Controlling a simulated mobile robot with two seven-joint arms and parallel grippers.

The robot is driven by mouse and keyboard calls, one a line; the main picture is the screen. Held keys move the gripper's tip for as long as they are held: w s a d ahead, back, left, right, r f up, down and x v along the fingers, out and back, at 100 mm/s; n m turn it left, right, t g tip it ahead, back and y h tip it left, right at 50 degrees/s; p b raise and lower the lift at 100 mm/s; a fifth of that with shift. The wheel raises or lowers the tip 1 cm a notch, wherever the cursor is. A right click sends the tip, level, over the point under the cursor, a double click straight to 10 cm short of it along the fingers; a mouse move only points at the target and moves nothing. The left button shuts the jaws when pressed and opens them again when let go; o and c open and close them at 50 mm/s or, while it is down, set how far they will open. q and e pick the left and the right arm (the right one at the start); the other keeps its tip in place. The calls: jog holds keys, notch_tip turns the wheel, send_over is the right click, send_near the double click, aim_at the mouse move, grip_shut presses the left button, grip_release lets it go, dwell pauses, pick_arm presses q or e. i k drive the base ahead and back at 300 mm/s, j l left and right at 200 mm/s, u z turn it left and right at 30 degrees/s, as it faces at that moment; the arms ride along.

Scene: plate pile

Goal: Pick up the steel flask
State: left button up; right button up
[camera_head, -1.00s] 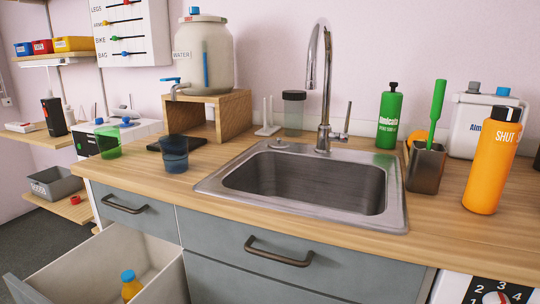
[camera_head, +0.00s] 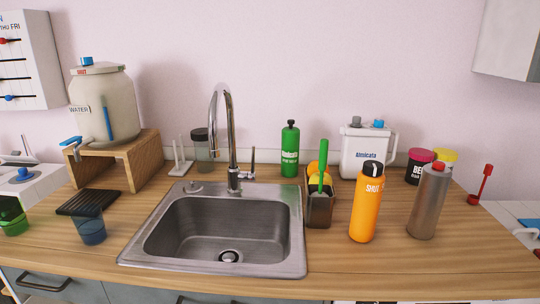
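The steel flask (camera_head: 429,203) stands upright on the right part of the wooden counter. It is a grey metal bottle with a red spot at its top. The orange bottle (camera_head: 366,205) with a black cap stands just left of it, with a gap between them. Behind the flask are a black tub with a pink lid (camera_head: 419,167) and a yellow-lidded tub, which the flask partly hides. Neither of my grippers shows in the head view.
A sink (camera_head: 222,228) with a tall tap (camera_head: 231,140) fills the counter's middle. A brush holder (camera_head: 320,208), green bottle (camera_head: 290,150) and white canister (camera_head: 364,152) stand right of it. A water jar (camera_head: 103,106) on a wooden stand is at left. The front right counter (camera_head: 420,262) is clear.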

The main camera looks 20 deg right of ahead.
aim_at(431, 191)
jog(key=z, duration=1.6)
jog(key=i+l+u, duration=0.1)
jog(key=l, duration=1.25)
jog(key=i+u, duration=0.05)
jog(key=i, duration=0.05)
